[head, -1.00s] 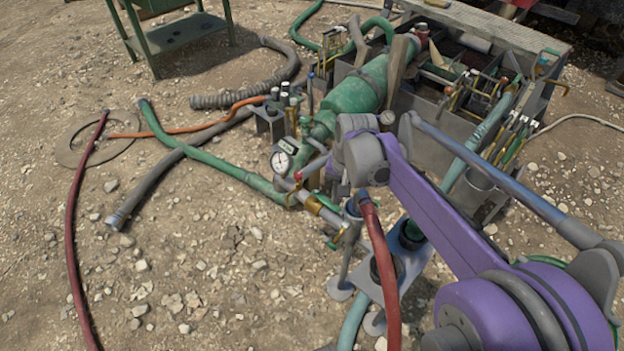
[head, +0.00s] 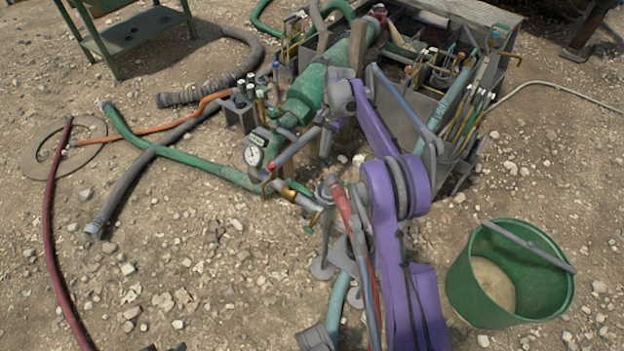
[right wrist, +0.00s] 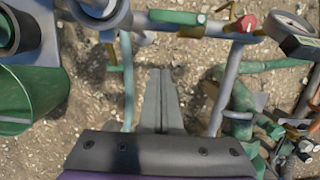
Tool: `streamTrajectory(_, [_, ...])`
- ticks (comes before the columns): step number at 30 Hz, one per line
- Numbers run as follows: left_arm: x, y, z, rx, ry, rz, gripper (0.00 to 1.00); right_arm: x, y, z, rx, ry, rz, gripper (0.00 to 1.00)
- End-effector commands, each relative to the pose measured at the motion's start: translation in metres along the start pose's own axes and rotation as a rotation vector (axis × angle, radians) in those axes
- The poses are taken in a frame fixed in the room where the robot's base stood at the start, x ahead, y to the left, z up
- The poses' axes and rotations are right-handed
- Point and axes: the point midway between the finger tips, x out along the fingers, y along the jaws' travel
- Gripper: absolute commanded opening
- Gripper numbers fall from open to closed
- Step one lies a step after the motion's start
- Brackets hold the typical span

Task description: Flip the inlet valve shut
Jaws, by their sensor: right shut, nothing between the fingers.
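A grey pipe assembly with a round white gauge (head: 253,156) lies in the middle of the head view. A green-marked piece (right wrist: 178,17) lies along the pipe there. I cannot tell which part is the inlet valve's handle. My right gripper (right wrist: 160,72) is shut and empty. Its fingers point toward the pipe and appear apart from it. My left gripper is not in view.
A green cylinder (head: 303,93) and a divided grey tool box (head: 448,128) stand behind. A green bucket (head: 465,283) stands at the right. Red, green and grey hoses cross the gravel at the left. Open gravel lies between bucket and box.

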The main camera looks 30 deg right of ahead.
Motion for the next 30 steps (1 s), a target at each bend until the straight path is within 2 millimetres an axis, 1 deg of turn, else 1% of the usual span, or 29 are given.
streamTrajectory(8, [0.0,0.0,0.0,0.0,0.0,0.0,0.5,0.0,0.0,0.0,0.0,0.0,0.0,0.0])
streamTrajectory(11, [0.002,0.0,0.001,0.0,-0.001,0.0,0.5,0.004,0.0,0.0,-0.001,0.0,0.0,0.0])
streamTrajectory(13, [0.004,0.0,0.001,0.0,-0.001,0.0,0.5,0.011,0.0,0.0,-0.001,0.0,0.0,0.0])
streamTrajectory(17, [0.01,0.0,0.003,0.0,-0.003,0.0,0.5,0.034,-0.001,0.0,-0.001,0.0,0.0,0.0])
streamTrajectory(21, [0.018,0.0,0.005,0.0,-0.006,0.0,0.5,0.065,0.0,-0.001,-0.001,0.0,0.0,0.0])
streamTrajectory(27, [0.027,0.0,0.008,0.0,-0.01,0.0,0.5,0.106,0.0,0.0,-0.002,0.0,0.0,0.0])
streamTrajectory(30, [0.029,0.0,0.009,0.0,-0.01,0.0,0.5,0.106,0.0,0.019,-0.002,0.0,0.001,0.0])
